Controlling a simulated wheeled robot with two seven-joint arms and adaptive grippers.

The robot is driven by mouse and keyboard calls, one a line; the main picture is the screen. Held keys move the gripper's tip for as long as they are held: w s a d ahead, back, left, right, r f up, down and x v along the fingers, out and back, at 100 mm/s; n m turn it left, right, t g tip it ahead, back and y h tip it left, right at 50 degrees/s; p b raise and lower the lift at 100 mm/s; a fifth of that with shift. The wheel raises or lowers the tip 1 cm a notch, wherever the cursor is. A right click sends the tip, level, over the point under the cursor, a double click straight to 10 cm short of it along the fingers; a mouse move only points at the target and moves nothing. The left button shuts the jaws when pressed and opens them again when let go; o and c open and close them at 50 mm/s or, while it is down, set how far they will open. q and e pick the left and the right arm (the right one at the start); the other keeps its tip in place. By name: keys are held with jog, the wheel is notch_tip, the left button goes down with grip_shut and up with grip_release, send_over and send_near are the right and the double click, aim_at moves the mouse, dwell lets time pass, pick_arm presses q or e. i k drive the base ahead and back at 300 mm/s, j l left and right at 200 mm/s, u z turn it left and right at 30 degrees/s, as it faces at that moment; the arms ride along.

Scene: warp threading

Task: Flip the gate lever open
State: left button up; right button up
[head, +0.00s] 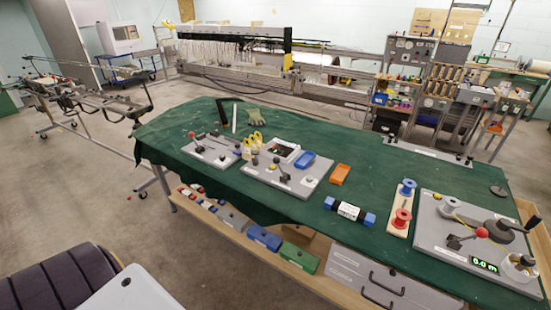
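Neither of my grippers is in the head view. Several levers stand on grey boards on the green-covered table (330,214). A lever with a red knob (192,134) is on the left board (212,155). A lever with a dark ball knob (276,161) is on the middle board (258,177). Another lever with a red ball (481,232) lies low on the right board (425,236), beside a green number display (485,264). The labels are too small to read, so I cannot tell which is the gate lever or whether it is open.
A shelf with boxes (264,238) runs below the front edge.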

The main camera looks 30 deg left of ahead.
aim_at(276, 160)
jog(key=k+j+z, duration=0.15)
jog(key=j, duration=0.25)
jog(key=k+j+z, duration=0.15)
jog(key=j, duration=0.25)
jog(key=k+j+z, duration=0.15)
jog(key=j, duration=0.2)
